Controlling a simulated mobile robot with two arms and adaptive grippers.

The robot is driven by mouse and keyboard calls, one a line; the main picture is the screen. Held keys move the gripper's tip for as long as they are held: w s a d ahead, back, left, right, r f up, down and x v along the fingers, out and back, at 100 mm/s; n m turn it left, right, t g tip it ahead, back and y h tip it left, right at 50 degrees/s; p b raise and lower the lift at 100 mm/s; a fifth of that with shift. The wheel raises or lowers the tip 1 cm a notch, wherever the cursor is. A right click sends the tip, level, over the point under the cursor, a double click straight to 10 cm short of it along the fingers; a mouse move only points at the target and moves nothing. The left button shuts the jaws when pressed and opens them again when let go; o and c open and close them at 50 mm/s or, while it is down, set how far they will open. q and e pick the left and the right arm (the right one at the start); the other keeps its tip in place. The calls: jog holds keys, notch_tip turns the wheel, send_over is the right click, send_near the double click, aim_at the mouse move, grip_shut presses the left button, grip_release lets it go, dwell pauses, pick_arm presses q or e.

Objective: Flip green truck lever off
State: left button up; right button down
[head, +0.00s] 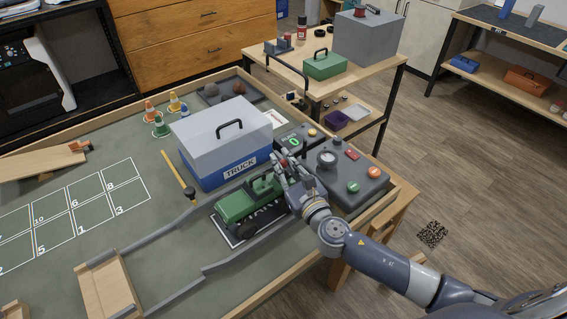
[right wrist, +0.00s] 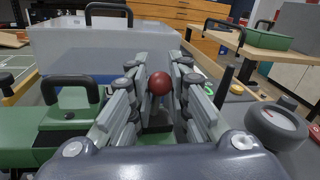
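The green truck (head: 243,203) sits on a dark marked plate on the workbench, beside the blue and clear TRUCK box. Part of its green body (right wrist: 80,118) with a black handle shows at the left of the right wrist view. A lever with a red ball knob (right wrist: 160,83) stands between the fingers of my right gripper (right wrist: 158,62). The fingers are apart on either side of the knob, and I see no firm grip on it. In the head view my right gripper (head: 286,169) is over the truck's right end and hides part of it. My left gripper is out of view.
The TRUCK box (head: 213,172) stands close behind the truck. A grey control box (head: 345,190) with a dial and buttons is at the right, near the bench edge. Small cones (head: 160,125) stand at the back.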

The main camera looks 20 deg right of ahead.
jog(key=shift+d+m+p, duration=0.15)
jog(key=shift+m+p, duration=0.35)
jog(key=shift+d+m+p, duration=0.15)
jog(key=shift+m+p, duration=0.2)
jog(key=shift+m, duration=0.25)
jog(key=shift+w+d+f+m+g+p, duration=0.1)
jog(key=shift+d+m+g+p, duration=0.1)
jog(key=shift+m, duration=0.2)
jog(key=shift+w+d+f+m+g+p, duration=0.1)
jog(key=shift+m+g+p, duration=0.1)
jog(key=shift+m, duration=0.2)
jog(key=shift+f+m, duration=0.15)
jog(key=shift+m, duration=0.15)
jog(key=c, duration=1.5)
grip_release()
jog(key=shift+o, duration=0.2)
